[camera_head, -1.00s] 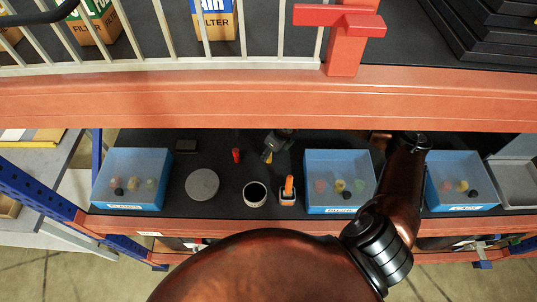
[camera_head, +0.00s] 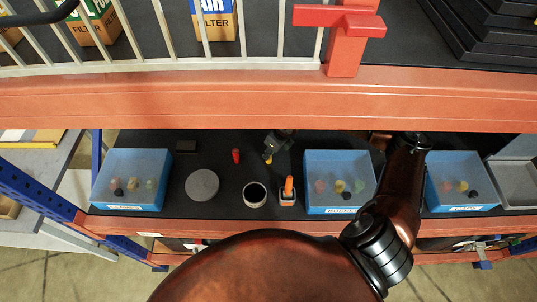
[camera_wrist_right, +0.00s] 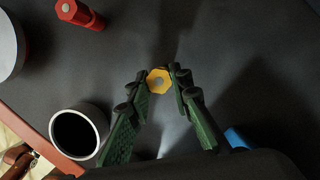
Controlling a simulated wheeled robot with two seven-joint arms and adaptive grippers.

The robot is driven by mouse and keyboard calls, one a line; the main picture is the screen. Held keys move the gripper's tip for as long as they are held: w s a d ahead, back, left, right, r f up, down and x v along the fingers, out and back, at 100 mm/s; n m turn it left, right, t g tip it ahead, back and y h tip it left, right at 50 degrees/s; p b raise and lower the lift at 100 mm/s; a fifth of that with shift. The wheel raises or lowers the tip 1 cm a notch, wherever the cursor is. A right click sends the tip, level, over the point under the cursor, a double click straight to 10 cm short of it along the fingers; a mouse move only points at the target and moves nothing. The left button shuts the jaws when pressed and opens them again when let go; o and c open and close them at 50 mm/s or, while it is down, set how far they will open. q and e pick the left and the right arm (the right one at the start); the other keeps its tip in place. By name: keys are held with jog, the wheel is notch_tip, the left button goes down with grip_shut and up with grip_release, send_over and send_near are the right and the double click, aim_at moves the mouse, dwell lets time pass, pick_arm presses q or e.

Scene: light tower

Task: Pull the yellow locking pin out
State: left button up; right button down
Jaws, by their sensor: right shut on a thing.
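The yellow locking pin (camera_wrist_right: 159,80) shows in the right wrist view as a six-sided yellow piece with a grey centre. It sits between the fingertips of my right gripper (camera_wrist_right: 160,86), which is shut on it. In the head view my right gripper (camera_head: 270,153) is small, above the black shelf, with a bit of yellow at its tips. I cannot tell whether the pin's lower end is seated in anything. My left gripper is not in view.
A red piece (camera_head: 236,156), a grey disc (camera_head: 202,185), a dark-mouthed ring (camera_head: 255,194) and an orange-handled item in a holder (camera_head: 287,190) are nearby. Blue bins (camera_head: 340,209) flank the space. An orange beam (camera_head: 200,100) crosses above.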

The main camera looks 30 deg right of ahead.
jog(key=shift+r, duration=0.45)
dwell(0.3)
jog(key=shift+r+p, duration=1.1)
jog(key=shift+r, duration=1.75)
